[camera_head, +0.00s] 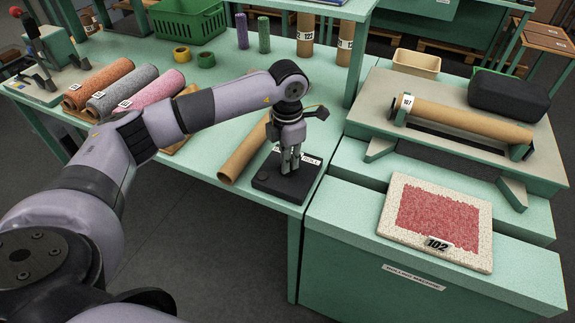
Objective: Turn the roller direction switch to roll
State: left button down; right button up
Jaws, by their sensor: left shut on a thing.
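The roller direction switch is a dark box (274,187) near the front right corner of the green table. A white label (312,160) on it shows a word ending that looks like "ROLL"; the rest is hidden behind my gripper. My left gripper (290,168) points straight down over the box, and its fingers are shut on the switch's knob, which they mostly hide. I cannot tell which way the knob points. My right gripper is not in view.
A cardboard tube (243,152) lies just left of the switch. The rolling machine (430,279) stands to the right, with a tube marked 107 (466,118) and a red tufted sample marked 102 (437,218). Rolled carpets (110,80) and a green basket (189,20) are farther left.

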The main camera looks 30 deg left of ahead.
pick_arm(q)
jog(key=shift+m+b, duration=0.7)
jog(key=shift+m, duration=0.4)
jog(key=c, duration=1.7)
grip_release()
jog(key=shift+o, duration=0.2)
notch_tip(320, 180, up, 12)
